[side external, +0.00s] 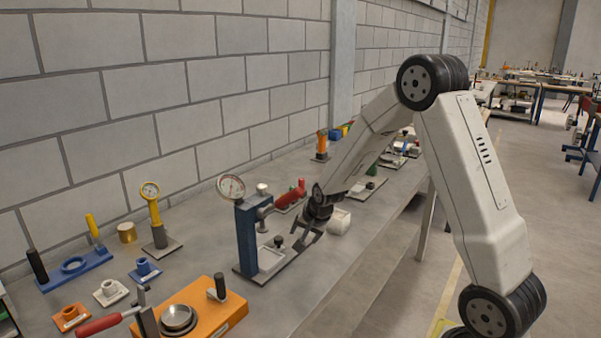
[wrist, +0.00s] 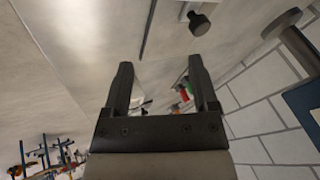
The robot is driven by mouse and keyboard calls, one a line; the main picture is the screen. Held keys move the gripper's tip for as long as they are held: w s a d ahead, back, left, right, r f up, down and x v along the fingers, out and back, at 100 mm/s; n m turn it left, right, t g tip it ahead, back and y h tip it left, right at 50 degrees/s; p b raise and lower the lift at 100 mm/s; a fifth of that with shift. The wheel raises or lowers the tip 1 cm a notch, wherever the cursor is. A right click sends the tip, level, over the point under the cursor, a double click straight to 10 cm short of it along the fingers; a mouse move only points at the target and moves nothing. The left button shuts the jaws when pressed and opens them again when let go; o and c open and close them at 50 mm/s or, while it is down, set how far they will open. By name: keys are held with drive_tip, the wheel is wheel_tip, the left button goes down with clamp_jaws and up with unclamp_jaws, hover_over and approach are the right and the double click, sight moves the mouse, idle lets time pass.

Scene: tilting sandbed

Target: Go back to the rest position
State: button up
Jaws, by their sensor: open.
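My gripper (side external: 308,240) is at the bench, beside the blue post with a dial gauge (side external: 246,238) and just right of a small black knob (side external: 278,241) on its base plate. In the wrist view my gripper (wrist: 160,72) shows two black fingers apart, with nothing held between them. The black knob (wrist: 199,25) is beyond the right fingertip in that view, apart from it. Part of the blue post (wrist: 304,103) shows at the right edge there. A white block (side external: 340,221) sits on the bench just behind my gripper.
The grey bench (side external: 205,272) runs along a block wall (side external: 120,90). An orange fixture (side external: 205,305) with a red-handled clamp is at the front. A yellow gauge stand (side external: 153,215) and a red-handled tool (side external: 292,193) stand nearby. The aisle floor (side external: 400,270) is free.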

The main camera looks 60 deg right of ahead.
drive_tip(key=s+a+r+n+g+y, duration=0.2)
drive_tip(key=s+a+n+g, duration=0.1)
drive_tip(key=s+a+n, duration=1)
drive_tip(key=s+a, duration=0.3)
drive_tip(key=a, duration=0.1)
drive_tip(key=shift+s+a+n, duration=0.15)
drive_tip(key=shift+a+n, duration=0.2)
drive_tip(key=shift+n, duration=0.05)
idle(0.4)
